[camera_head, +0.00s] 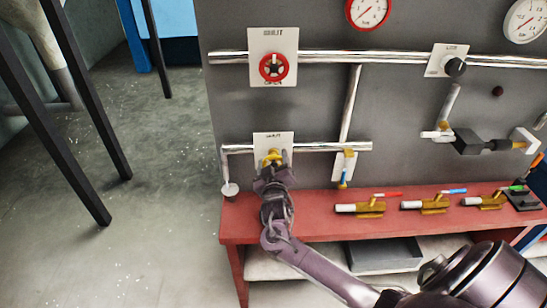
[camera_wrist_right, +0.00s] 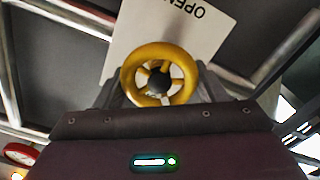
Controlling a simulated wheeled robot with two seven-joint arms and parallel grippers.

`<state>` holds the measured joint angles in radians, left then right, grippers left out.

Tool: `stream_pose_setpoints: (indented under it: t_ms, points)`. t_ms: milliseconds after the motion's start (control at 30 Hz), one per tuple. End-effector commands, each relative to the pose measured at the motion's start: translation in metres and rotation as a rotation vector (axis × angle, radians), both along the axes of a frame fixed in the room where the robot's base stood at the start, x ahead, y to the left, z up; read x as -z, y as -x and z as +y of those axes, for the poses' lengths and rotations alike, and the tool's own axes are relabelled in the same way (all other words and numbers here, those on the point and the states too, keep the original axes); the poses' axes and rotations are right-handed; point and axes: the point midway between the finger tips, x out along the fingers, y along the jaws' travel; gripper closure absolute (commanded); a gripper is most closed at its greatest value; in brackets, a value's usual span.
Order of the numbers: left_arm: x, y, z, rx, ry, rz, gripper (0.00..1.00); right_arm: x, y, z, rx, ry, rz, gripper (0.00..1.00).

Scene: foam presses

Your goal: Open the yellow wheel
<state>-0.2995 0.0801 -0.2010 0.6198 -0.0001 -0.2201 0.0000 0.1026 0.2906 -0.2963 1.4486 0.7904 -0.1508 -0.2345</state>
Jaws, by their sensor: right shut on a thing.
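The yellow wheel (camera_head: 272,157) is mounted in front of a white label plate (camera_head: 273,139) on the lower left of the grey panel. My right gripper (camera_head: 273,168) is at the wheel, its fingers on either side of the rim, shut on it. The right wrist view shows the yellow wheel (camera_wrist_right: 158,75) face-on, with spokes and a dark hub, between the two fingers of my right gripper (camera_wrist_right: 158,92). The plate behind it (camera_wrist_right: 165,30) carries the word "OPEN", upside down there. My left gripper is not in view.
A red wheel (camera_head: 274,67) sits above on the same panel (camera_head: 400,110). Chrome pipes (camera_head: 330,56) run across it, with gauges (camera_head: 368,12) at the top. Several brass valves (camera_head: 360,208) lie on the red bench (camera_head: 310,200) below. Open floor (camera_head: 160,200) lies to the left.

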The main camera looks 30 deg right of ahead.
Motion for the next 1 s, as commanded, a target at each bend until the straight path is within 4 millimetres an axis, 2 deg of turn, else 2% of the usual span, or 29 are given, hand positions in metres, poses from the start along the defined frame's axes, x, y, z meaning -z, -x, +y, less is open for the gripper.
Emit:
stream_pose_setpoints:
  t_ms: [100,600,1000]
  points:
    - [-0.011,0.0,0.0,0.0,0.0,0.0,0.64,-0.003,0.0,0.0,0.0,0.096,0.06,0.59]
    - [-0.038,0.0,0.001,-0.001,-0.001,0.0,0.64,0.0,-0.002,0.002,-0.001,0.486,0.297,0.59]
    - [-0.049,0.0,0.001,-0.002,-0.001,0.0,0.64,0.002,-0.002,0.003,0.0,0.68,0.415,0.59]
